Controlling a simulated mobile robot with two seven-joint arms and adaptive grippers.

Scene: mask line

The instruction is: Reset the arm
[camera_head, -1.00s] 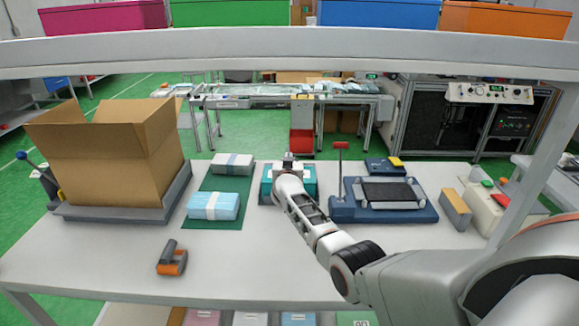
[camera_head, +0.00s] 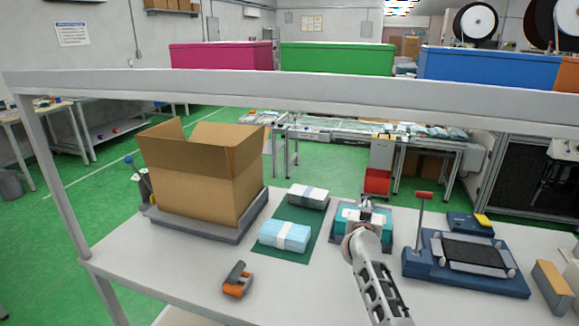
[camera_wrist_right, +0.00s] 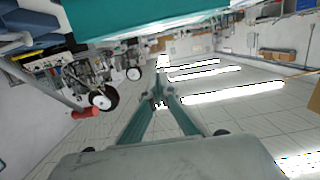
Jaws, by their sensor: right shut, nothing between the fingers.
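My right arm comes in from the bottom right of the head view. Its gripper (camera_head: 366,205) is at a teal and white block (camera_head: 348,215) on the table. In the right wrist view its two fingers (camera_wrist_right: 160,98) come together at their tips with nothing between them. A teal surface (camera_wrist_right: 150,25) fills the top of that view, close to the gripper; whether they touch I cannot tell. My left gripper is not in view.
An open cardboard box (camera_head: 205,175) stands in a grey tray at the left. Light blue packs (camera_head: 285,236) lie on a green mat. An orange-handled tool (camera_head: 237,280) lies at the front, and a blue device (camera_head: 465,262) stands at the right. A shelf beam (camera_head: 300,95) crosses above.

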